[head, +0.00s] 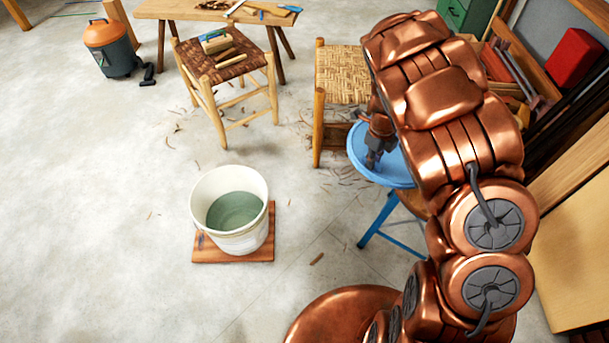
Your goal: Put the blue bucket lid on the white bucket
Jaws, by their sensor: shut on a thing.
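The blue bucket lid (360,152) is a round disc at the right of the middle, partly hidden behind my arm. My gripper (374,160) is over the lid and shut on it; the exact grip is small and partly hidden. A stool with blue legs (377,222) stands directly below the lid; I cannot tell whether the lid touches it.
The bucket stands on a reddish wooden board (207,254). Behind are a woven stool (205,80) with tools, a woven-seat chair (340,80) and a workbench (190,8). An orange vacuum (108,45) stands far left. The floor left of the bucket is clear.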

